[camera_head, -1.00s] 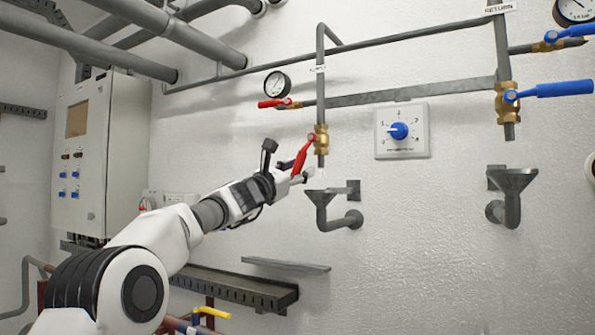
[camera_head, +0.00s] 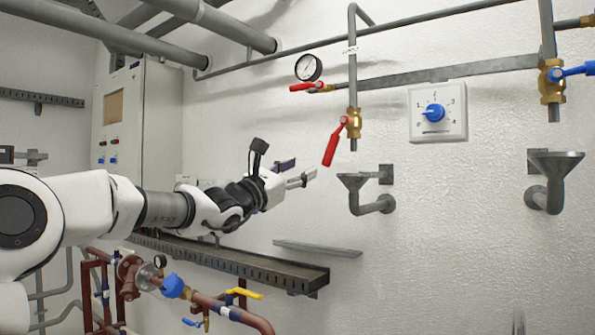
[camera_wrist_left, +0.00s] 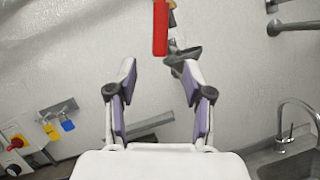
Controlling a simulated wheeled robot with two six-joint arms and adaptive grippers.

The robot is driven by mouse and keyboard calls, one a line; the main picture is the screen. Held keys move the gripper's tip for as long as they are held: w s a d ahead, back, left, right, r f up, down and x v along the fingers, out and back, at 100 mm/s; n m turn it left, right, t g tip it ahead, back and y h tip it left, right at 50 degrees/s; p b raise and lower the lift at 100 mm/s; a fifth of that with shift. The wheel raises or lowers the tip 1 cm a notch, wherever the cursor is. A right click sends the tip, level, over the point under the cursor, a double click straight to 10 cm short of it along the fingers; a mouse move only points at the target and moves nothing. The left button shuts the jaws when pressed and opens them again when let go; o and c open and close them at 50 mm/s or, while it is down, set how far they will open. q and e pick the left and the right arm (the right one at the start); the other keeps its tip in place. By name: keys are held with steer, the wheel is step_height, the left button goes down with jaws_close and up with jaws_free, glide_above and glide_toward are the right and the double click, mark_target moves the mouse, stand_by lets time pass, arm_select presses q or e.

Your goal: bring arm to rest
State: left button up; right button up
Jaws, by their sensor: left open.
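My left arm comes in from the left in the head view. Its gripper (camera_head: 299,171) is open and empty in front of the white wall, left of and below a red valve handle (camera_head: 334,146). A gap shows between the fingertips and the handle. In the left wrist view the two fingers (camera_wrist_left: 158,70) stand apart with nothing between them, and the red handle (camera_wrist_left: 160,28) hangs beyond them at the top. The handle slants down and left from its brass valve (camera_head: 353,122). My right gripper is not in view.
A grey funnel drain (camera_head: 354,182) sits on the wall under the red-handled valve. A grey ledge (camera_head: 315,249) and a cable tray (camera_head: 250,268) lie below the gripper. Red-brown pipes (camera_head: 215,307) run lower down. A control cabinet (camera_head: 150,120) stands behind the arm.

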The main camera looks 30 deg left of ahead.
arm_select(q)
steer(key=shift+w, duration=0.1)
steer(key=w+d+f+m+g, duration=0.1)
steer(key=d+f+m+g, duration=0.2)
steer(key=f, duration=1)
steer(key=w+d+f+m+g+y, duration=0.15)
steer(key=f+g, duration=0.25)
steer(key=f, duration=0.8)
steer(key=d+f+m+g, duration=0.2)
steer(key=d+f+g, duration=0.15)
steer(key=f, duration=0.95)
steer(key=s+f+m+g+y, duration=0.1)
steer(key=s+f+g, duration=0.15)
steer(key=f, duration=0.45)
steer(key=s+f+m+g+y, duration=0.1)
steer(key=s+f+m, duration=0.15)
steer(key=f, duration=0.45)
steer(key=s+f+m+g+y, duration=0.3)
steer(key=s+f+m+g, duration=0.45)
steer(key=s+f, duration=1.45)
steer(key=s+d+f+m, duration=0.2)
steer(key=s+m, duration=0.3)
steer(key=s, duration=0.4)
steer(key=s+d+f+m+h, duration=0.1)
steer(key=s+d+f+m, duration=0.2)
steer(key=s, duration=0.6)
step_height(320, 180, down, 2)
steer(key=shift+f+m, duration=0.1)
steer(key=shift+m, duration=1.15)
